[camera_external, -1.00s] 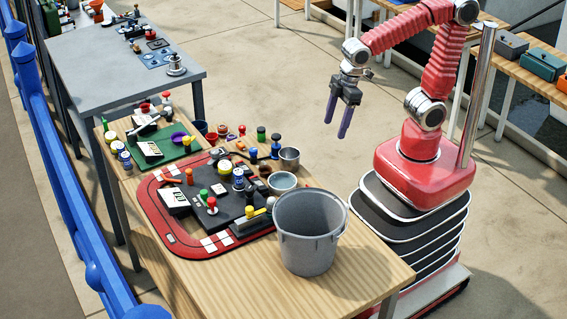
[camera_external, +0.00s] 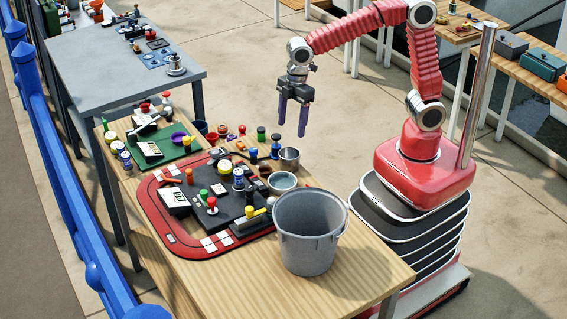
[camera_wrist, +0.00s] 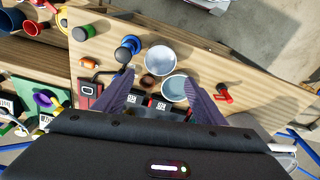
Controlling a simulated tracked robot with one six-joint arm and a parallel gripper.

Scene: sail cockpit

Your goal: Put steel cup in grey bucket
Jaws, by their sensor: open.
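The steel cup (camera_external: 289,158) stands upright on the wooden table, near its far right edge. It also shows in the wrist view (camera_wrist: 161,57), just beyond my fingertips. A wider pale grey bowl (camera_external: 282,182) stands close beside it, nearer the bucket. The grey bucket (camera_external: 309,250) stands upright on the front part of the table; the inside that shows looks empty. My gripper (camera_external: 291,131) is open and empty, with its purple fingers pointing down above the cup's area. In the wrist view my gripper (camera_wrist: 160,77) has its fingers spread on either side of the cup and bowl.
A blue-topped knob (camera_external: 275,147) stands just left of the cup, and a green one (camera_external: 261,134) beyond it. A red-edged game board (camera_external: 165,230) with several pieces fills the table's left. The wooden tabletop in front of the bucket is clear.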

